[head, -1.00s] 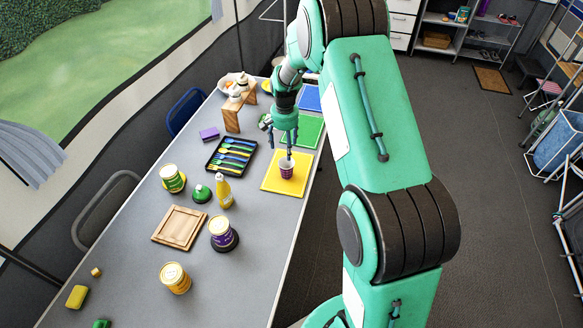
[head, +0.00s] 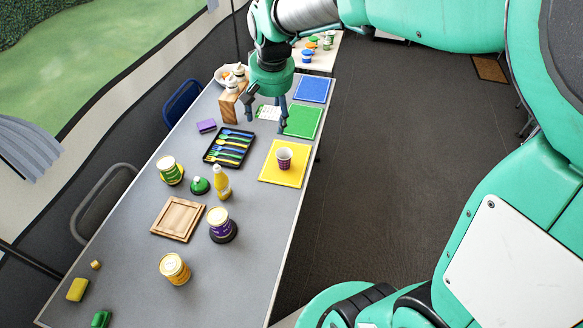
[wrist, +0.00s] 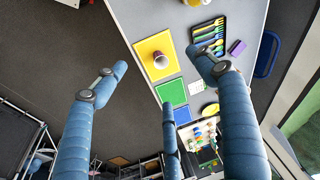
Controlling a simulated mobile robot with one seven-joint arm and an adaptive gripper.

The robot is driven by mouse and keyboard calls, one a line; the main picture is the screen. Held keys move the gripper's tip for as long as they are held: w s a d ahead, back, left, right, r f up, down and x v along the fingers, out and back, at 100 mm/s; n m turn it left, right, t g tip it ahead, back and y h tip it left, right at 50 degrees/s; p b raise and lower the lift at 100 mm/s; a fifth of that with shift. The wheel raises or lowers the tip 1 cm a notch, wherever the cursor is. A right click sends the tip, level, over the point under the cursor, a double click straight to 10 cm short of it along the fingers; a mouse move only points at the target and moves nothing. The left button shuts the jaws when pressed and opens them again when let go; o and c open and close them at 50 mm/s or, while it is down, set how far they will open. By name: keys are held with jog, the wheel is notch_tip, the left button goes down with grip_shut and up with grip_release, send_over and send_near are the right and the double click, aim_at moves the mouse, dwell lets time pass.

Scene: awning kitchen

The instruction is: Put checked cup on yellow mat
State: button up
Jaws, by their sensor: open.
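The checked cup (head: 284,158) stands upright on the yellow mat (head: 270,175), near the mat's upper middle in the head view. It is purple and white, with an open white rim. In the wrist view the cup (wrist: 160,61) also stands within the yellow mat (wrist: 146,47). My gripper (head: 266,118) is open and empty, raised above the table near the green mat, behind the cup in the head view. Its spread fingers (wrist: 165,85) show in the wrist view, apart from the cup.
A green mat (head: 302,121) and a blue mat (head: 313,89) lie beyond the yellow one. A black tray of cutlery (head: 211,157) is to the left. A yellow bottle (head: 222,183) and a purple-labelled jar (head: 221,222) stand nearer. The right side is open floor.

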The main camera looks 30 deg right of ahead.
jog(key=s+a+r+n+t, duration=0.1)
jog(key=s+a+r, duration=0.1)
jog(key=s, duration=0.6)
jog(key=s+a+r+n, duration=0.2)
jog(key=s+a, duration=0.1)
jog(key=s, duration=0.5)
jog(key=s+a+r+n+t, duration=0.1)
jog(key=s+a+r, duration=0.1)
jog(key=s, duration=0.6)
jog(key=shift+s+a+t, duration=0.2)
jog(key=shift+s+t, duration=0.05)
jog(key=shift+t, duration=0.05)
